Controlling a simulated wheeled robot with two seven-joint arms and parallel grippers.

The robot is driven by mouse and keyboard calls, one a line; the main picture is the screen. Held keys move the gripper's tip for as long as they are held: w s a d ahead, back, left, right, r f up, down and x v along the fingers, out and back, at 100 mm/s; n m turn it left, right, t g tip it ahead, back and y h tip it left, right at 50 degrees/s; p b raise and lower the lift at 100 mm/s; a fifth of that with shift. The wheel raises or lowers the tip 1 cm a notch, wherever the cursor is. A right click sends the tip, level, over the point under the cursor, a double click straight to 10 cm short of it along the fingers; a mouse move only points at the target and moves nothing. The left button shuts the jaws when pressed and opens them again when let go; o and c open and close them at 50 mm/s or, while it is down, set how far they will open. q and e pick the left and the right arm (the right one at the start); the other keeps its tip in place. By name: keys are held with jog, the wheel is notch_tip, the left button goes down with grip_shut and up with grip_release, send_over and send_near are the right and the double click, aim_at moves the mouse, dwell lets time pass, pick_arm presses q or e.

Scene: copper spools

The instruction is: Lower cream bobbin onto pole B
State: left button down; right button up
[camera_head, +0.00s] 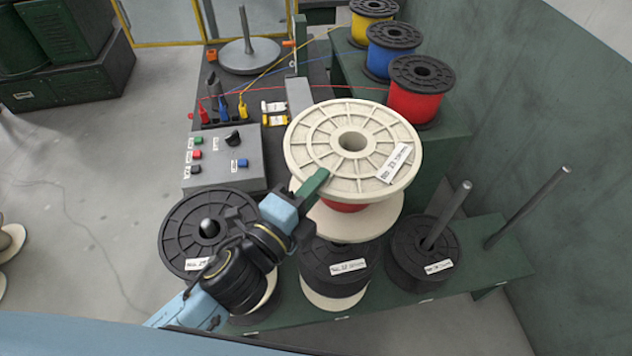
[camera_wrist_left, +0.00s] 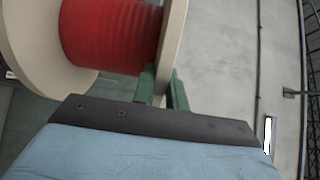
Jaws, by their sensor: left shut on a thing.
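The cream bobbin (camera_head: 325,160), with red wire between its flanges, is held level above the dark green bench. My left gripper (camera_head: 312,186) is shut on the near-left rim of its top flange. In the left wrist view the green fingers (camera_wrist_left: 163,88) pinch the rim of one cream flange (camera_wrist_left: 174,45), beside the red winding (camera_wrist_left: 110,35). Below the bobbin is a black-topped spool (camera_head: 338,262); any pole there is hidden. To the right stand a pole (camera_head: 447,215) through a black spool and a bare pole (camera_head: 528,207). I cannot read which is pole B. My right gripper is out of view.
Another black spool (camera_head: 180,240) stands on the bench's left. A grey control box (camera_head: 225,165) with buttons lies behind. Red (camera_head: 415,100), blue (camera_head: 390,60) and yellow (camera_head: 370,25) spools line a back shelf. The bench's right end (camera_head: 505,260) is clear around the bare pole.

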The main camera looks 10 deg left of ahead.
pick_arm(q)
jog(key=shift+f+b, duration=0.6)
jog(key=shift+b, duration=0.1)
notch_tip(320, 180, down, 6)
jog(key=b, duration=0.4)
jog(key=shift+r+b, duration=0.2)
jog(key=shift+b, duration=0.2)
notch_tip(320, 180, down, 15)
jog(key=b, duration=1.2)
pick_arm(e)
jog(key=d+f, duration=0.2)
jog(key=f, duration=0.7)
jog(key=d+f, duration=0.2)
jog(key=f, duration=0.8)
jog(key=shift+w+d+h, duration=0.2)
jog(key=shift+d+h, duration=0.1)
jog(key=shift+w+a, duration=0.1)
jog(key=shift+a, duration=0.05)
pick_arm(q)
jog(key=shift+f+b, duration=0.35)
jog(key=shift+b, duration=0.1)
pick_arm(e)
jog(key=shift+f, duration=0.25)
